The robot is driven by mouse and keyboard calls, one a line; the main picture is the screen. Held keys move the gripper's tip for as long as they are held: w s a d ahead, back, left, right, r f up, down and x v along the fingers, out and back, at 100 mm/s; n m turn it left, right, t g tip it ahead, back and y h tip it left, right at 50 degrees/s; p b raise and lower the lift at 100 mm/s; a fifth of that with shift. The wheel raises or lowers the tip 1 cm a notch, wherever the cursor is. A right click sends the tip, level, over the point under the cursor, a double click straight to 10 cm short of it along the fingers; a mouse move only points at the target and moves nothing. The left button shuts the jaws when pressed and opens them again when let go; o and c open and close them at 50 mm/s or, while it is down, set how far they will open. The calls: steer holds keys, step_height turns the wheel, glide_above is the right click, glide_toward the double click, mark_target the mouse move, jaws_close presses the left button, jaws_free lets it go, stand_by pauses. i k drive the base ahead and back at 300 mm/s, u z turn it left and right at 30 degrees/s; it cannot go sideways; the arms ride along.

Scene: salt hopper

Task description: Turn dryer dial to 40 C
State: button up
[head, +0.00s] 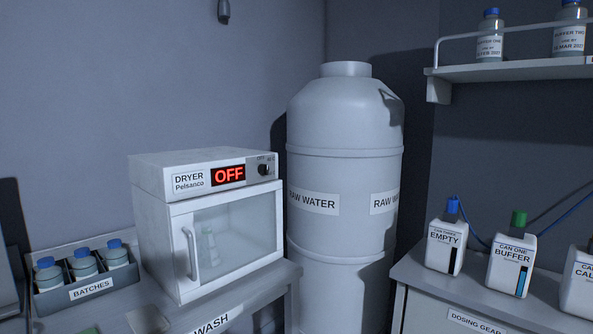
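The dryer (155,215) is a white box on the bench at the left, labelled "DRYER Pelsanco". Its red display (228,175) reads "OFF". The small dark dial (264,169) sits to the right of the display on the top panel. The marks around the dial are too small to read. The dryer's glass door (235,240) looks shut, with a pale handle (189,254) at its left side. A small flask (209,244) shows dimly behind the glass. My gripper is not in view.
A tall white raw water tank (345,145) stands right of the dryer. A "BATCHES" rack (90,292) with blue-capped bottles sits left of it. Cans marked "EMPTY" (444,247) and "BUFFER" (511,265) stand on the right bench. A shelf (510,70) with bottles hangs above. Space before the dial looks clear.

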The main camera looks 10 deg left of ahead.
mark_target(263, 169)
steer(key=z, duration=0.15)
steer(key=i, duration=0.9)
steer(key=u, duration=0.05)
